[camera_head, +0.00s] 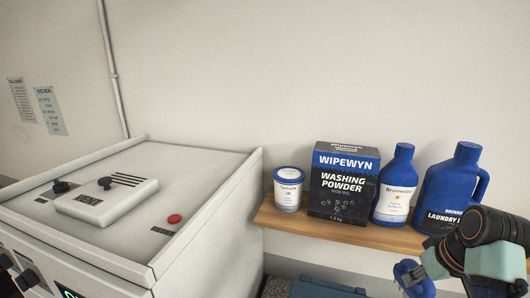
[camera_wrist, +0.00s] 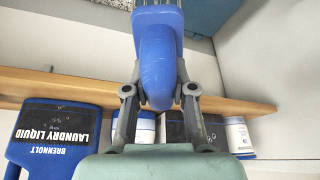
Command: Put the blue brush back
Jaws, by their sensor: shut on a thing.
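The blue brush (camera_wrist: 157,62) is between the fingers of my gripper (camera_wrist: 160,80) in the wrist view. My gripper is shut on its rounded blue handle; a grey ribbed part of the brush (camera_wrist: 157,14) points to the top of the picture. In the head view a blue part of the brush (camera_head: 414,280) shows at the lower right, beside my gripper (camera_head: 428,272), low in front of the shelf's right end. The rest of the brush is hidden or out of frame there.
A wooden shelf (camera_head: 325,232) holds a tub (camera_head: 288,190), a washing powder box (camera_head: 344,182), a blue bottle (camera_head: 396,185) and a laundry liquid jug (camera_head: 452,190). A white machine (camera_head: 205,190) stands left. A blue object (camera_head: 318,287) lies below the shelf.

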